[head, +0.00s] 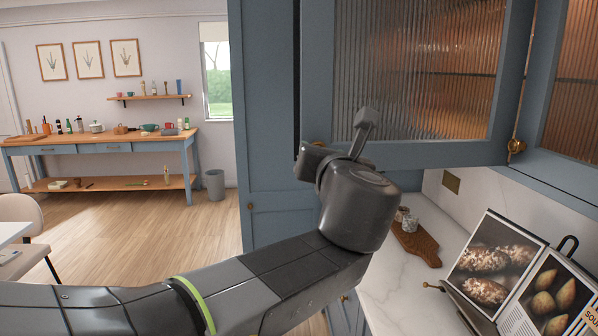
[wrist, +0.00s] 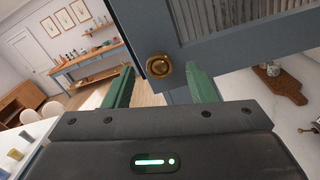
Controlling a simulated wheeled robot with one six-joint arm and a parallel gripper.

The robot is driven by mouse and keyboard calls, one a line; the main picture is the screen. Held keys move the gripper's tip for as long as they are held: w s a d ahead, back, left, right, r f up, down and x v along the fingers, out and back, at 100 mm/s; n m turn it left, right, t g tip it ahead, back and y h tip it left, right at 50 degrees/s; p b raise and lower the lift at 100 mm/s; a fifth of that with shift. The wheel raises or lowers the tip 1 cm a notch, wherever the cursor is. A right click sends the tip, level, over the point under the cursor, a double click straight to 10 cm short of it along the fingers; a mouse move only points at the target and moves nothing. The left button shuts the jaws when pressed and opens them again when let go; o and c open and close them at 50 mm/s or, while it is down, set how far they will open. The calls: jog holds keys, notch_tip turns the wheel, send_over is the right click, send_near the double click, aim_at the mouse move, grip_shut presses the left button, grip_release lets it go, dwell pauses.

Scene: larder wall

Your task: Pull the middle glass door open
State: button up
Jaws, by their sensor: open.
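The middle glass door (head: 432,75) has a blue frame and ribbed glass lit warm from behind. Its lower corner also shows in the wrist view (wrist: 225,45). Its round brass knob (wrist: 158,66) sits at that lower corner, between the two green fingers of my gripper (wrist: 160,71). The fingers are open, with a visible gap on each side of the knob; contact does not show. In the head view my wrist hides most of the gripper, and only a bit of the knob (head: 319,143) shows. I cannot tell whether the door stands ajar.
Another glass door (head: 573,110) with a brass knob (head: 516,146) is at right. A tall blue cabinet (head: 270,150) stands at left. Below is a pale counter with a wooden board (head: 418,243), small cups and an open book (head: 495,265).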

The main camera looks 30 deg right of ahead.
jog(key=b+v, duration=0.2)
jog(key=v, duration=0.9)
jog(key=shift+s, duration=0.3)
jog(key=shift+a, duration=0.1)
jog(key=shift+w, duration=0.15)
jog(key=p+x, duration=0.2)
jog(key=x, duration=0.9)
jog(key=shift+w, duration=0.2)
dwell(0.5)
jog(key=shift+s, duration=0.15)
jog(key=shift+b+v, duration=1.2)
jog(key=shift+v, duration=4.6)
jog(key=p+x, duration=0.2)
jog(key=x, duration=1.3)
jog(key=shift+w, duration=0.3)
